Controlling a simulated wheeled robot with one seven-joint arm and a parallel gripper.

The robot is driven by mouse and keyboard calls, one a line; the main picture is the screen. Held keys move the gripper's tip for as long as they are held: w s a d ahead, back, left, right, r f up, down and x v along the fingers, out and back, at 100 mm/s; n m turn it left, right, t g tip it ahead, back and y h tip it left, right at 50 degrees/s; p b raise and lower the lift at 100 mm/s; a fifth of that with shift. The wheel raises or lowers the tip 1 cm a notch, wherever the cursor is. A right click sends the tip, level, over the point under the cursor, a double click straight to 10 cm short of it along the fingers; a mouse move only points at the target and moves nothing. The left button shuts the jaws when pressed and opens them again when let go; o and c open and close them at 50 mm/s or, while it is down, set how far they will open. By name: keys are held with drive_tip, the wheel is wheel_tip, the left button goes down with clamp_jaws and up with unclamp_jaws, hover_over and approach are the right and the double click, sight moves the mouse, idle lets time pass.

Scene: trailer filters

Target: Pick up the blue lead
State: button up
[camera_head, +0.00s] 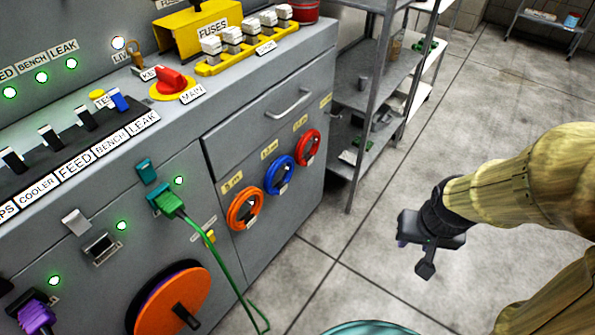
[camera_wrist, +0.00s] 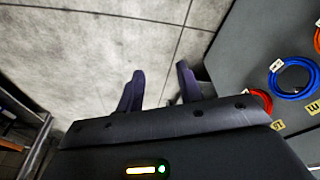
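The blue lead (camera_head: 279,175) is a coil with a white tag, hanging on the grey cabinet front between an orange coil and a red coil. It also shows at the right side of the wrist view (camera_wrist: 293,79). My gripper (camera_head: 415,256) is over the floor, to the right of the cabinet and apart from the lead. In the wrist view its two dark fingers (camera_wrist: 159,85) stand apart with only floor between them, so it is open and empty.
The orange lead (camera_head: 244,208) and red lead (camera_head: 308,148) hang close on either side. A green cable (camera_head: 215,240) runs from a plug down the cabinet. A metal shelf (camera_head: 366,80) stands beyond the cabinet. The floor (camera_head: 350,250) between gripper and cabinet is clear.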

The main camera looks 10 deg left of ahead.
drive_tip(key=shift+d, duration=0.2)
drive_tip(key=o, duration=0.6)
drive_tip(key=shift+w, duration=0.25)
drive_tip(key=o, duration=0.8)
drive_tip(key=w+f+n+t, duration=0.1)
drive_tip(key=w+n+t, duration=0.1)
drive_tip(key=w, duration=0.4)
drive_tip(key=shift+f, duration=0.2)
drive_tip(key=w+a+f+n+t+y+p, duration=0.1)
drive_tip(key=w+a+f+n+t+y, duration=0.15)
drive_tip(key=w+a+n, duration=0.4)
drive_tip(key=a+f+n+g+y, duration=0.1)
drive_tip(key=a+f+n+y, duration=0.1)
drive_tip(key=a+y, duration=0.3)
drive_tip(key=w+a+f+n+y+p, duration=0.1)
drive_tip(key=a+f+n+y, duration=0.1)
drive_tip(key=a+y, duration=0.3)
drive_tip(key=a+n, duration=0.1)
drive_tip(key=a, duration=0.1)
drive_tip(key=shift+a+g, duration=0.35)
drive_tip(key=shift+a, duration=0.05)
drive_tip(key=shift+w+f, duration=0.1)
